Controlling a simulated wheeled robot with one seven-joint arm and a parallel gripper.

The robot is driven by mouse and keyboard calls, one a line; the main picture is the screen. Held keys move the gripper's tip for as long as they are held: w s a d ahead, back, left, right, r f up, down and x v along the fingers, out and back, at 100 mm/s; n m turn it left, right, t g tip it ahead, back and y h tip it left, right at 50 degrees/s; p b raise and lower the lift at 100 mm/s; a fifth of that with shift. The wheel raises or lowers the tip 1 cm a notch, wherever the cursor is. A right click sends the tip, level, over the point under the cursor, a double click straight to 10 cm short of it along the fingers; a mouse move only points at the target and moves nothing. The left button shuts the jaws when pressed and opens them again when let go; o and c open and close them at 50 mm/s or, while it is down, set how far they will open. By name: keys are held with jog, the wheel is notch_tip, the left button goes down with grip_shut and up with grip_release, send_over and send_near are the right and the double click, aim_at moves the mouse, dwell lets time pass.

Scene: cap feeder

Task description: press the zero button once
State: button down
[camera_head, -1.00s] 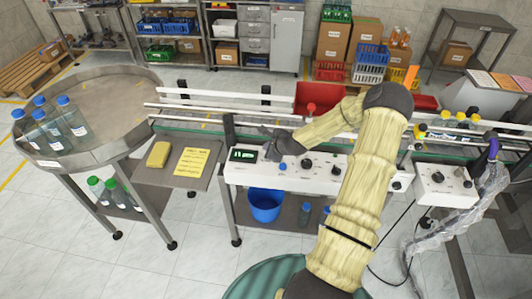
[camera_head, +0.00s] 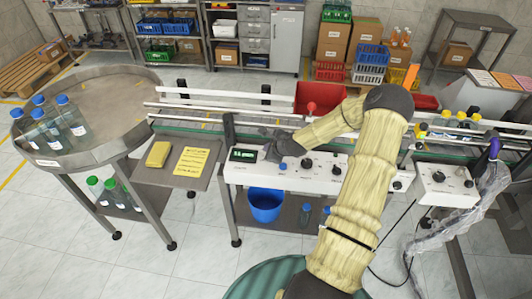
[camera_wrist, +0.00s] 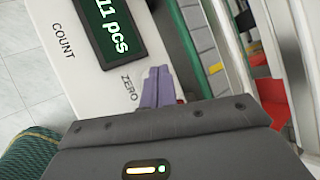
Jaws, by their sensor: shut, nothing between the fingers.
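The white control panel (camera_head: 315,181) is mounted at the front of the conveyor. Its count display (camera_head: 243,155) is lit green and reads "11 pcs" in the wrist view (camera_wrist: 110,25). The printed ZERO label (camera_wrist: 129,87) is beside the fingertips. My gripper (camera_wrist: 158,85) is shut and empty, its fingers together over the panel just beside that label. In the head view my gripper (camera_head: 267,150) is right of the display. The zero button is not clearly seen; the fingers seem to cover it. I cannot tell whether they touch it.
A red bin (camera_head: 320,97) stands behind the rails. A round table (camera_head: 95,95) with bottles is at left.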

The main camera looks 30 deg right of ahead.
jog(key=shift+f+b, duration=0.4)
jog(key=shift+f, duration=0.05)
dwell(0.6)
jog(key=shift+r+p, duration=0.6)
jog(key=shift+r, duration=0.25)
jog(key=shift+r, duration=0.1)
jog(key=shift+r+p, duration=1.7)
jog(key=shift+r, duration=0.75)
jog(key=shift+a, duration=0.1)
